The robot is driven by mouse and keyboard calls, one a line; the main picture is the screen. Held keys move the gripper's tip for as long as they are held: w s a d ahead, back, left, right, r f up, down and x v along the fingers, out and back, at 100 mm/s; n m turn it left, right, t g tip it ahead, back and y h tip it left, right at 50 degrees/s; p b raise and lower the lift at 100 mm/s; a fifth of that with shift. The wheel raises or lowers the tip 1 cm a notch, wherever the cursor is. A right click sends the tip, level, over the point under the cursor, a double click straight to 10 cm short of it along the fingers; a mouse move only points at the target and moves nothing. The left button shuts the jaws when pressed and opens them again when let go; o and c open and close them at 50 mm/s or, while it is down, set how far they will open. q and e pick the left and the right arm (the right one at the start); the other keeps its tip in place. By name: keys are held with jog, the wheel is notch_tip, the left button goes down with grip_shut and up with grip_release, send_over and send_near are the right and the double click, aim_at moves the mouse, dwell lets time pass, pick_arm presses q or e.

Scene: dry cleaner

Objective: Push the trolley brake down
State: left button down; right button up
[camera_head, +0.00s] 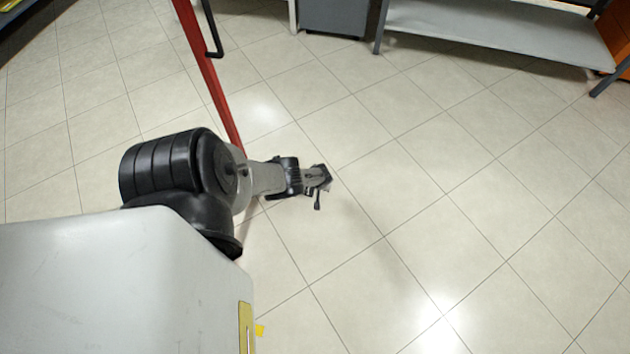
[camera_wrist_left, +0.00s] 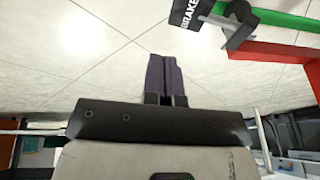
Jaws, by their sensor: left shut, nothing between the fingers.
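The trolley's red frame (camera_head: 207,75) runs down from the top in the head view, and my left arm covers its lower end. In the left wrist view, a red bar (camera_wrist_left: 275,52) and a green strip (camera_wrist_left: 285,22) show at upper right. Beside them are a black BRAKE label (camera_wrist_left: 188,12) and a dark grey brake lever (camera_wrist_left: 238,25). I cannot tell whether the lever is up or down. My left gripper (camera_head: 326,178) is low over the floor, its fingers (camera_wrist_left: 166,72) shut and empty. In the wrist view they are left of and below the lever, apart from it. My right gripper is not in view.
A black handle (camera_head: 215,45) sits on the red frame. A grey low shelf (camera_head: 490,30) and a dark grey bin (camera_head: 335,15) stand at the back. The tiled floor (camera_head: 460,190) right of my left gripper is clear.

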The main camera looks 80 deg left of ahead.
pick_arm(q)
jog(key=shift+w+d+r+p, duration=0.3)
jog(key=shift+d+r+p, duration=0.1)
jog(key=shift+r+p, duration=0.25)
jog(key=shift+w+d+r+p, duration=0.25)
jog(key=shift+d+r+p, duration=0.1)
jog(key=shift+r+p, duration=0.3)
jog(key=shift+w+d+r+p, duration=0.3)
jog(key=shift+d+r+p, duration=0.15)
jog(key=shift+r, duration=0.35)
jog(key=shift+a, duration=0.1)
